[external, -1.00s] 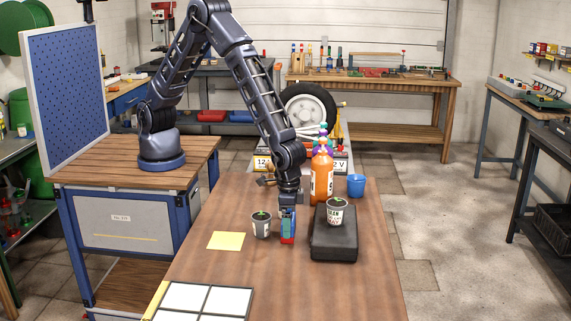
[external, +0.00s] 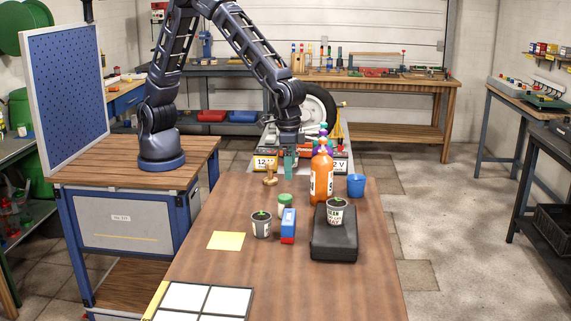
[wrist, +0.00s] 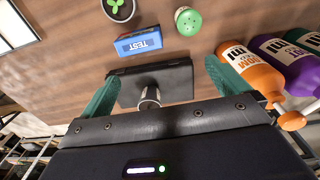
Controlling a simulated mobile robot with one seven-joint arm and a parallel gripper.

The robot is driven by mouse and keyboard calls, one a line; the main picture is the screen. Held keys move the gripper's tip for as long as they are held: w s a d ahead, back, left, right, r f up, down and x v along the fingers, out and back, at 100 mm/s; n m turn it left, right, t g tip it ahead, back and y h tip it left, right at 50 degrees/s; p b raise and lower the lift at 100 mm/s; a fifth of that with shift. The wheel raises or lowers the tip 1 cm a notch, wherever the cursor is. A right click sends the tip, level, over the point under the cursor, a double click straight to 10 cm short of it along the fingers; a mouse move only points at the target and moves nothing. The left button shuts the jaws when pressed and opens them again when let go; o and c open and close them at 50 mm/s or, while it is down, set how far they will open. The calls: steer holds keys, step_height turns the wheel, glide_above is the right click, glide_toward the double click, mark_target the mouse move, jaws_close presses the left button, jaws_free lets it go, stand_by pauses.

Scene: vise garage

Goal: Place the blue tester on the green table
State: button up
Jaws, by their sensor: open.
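The blue tester (external: 288,226) is a small blue and red box standing on the brown wooden table (external: 335,290), next to a potted plant. In the wrist view the tester (wrist: 139,43) lies beyond my fingertips, its TEST label showing. My gripper (external: 289,170) is raised above the far part of the table, behind and above the tester and apart from it. Its teal fingers are spread with no tester between them in the wrist view (wrist: 165,72). A table with a green frame (external: 6,258) is partly visible at the left edge; its link to the task's green table is unclear.
Close to the tester stand a plant pot (external: 261,226), a green-capped shaker (external: 284,203) and a black case (external: 334,246) bearing another pot. An orange bottle (external: 321,178) and blue cup (external: 356,186) stand farther back. The table's near right is clear.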

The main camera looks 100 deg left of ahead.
steer(key=s+a+r+t, duration=0.1)
steer(key=s+a+r, duration=0.3)
steer(key=a+r, duration=0.9)
steer(key=s+a+r+t, duration=0.1)
steer(key=s+a+r, duration=0.3)
steer(key=s+a, duration=0.4)
steer(key=s+a+r+t, duration=0.1)
steer(key=s+a+r, duration=0.3)
steer(key=s+a, duration=0.3)
steer(key=a, duration=0.3)
steer(key=shift+s+a+r, duration=0.35)
steer(key=shift+s, duration=0.05)
steer(key=shift+t, duration=0.6)
steer(key=s+a, duration=0.2)
steer(key=s, duration=0.2)
steer(key=s+a, duration=0.2)
steer(key=s, duration=0.2)
steer(key=s+a, duration=0.2)
steer(key=s, duration=0.1)
steer(key=shift+s+f, duration=0.35)
steer(key=shift+s, duration=0.05)
steer(key=shift+c, duration=0.2)
steer(key=shift+s+a+f, duration=0.1)
steer(key=shift+s+a, duration=0.05)
steer(key=shift+s, duration=0.05)
steer(key=c, duration=0.8)
steer(key=shift+c, duration=0.2)
steer(key=shift+w, duration=0.1)
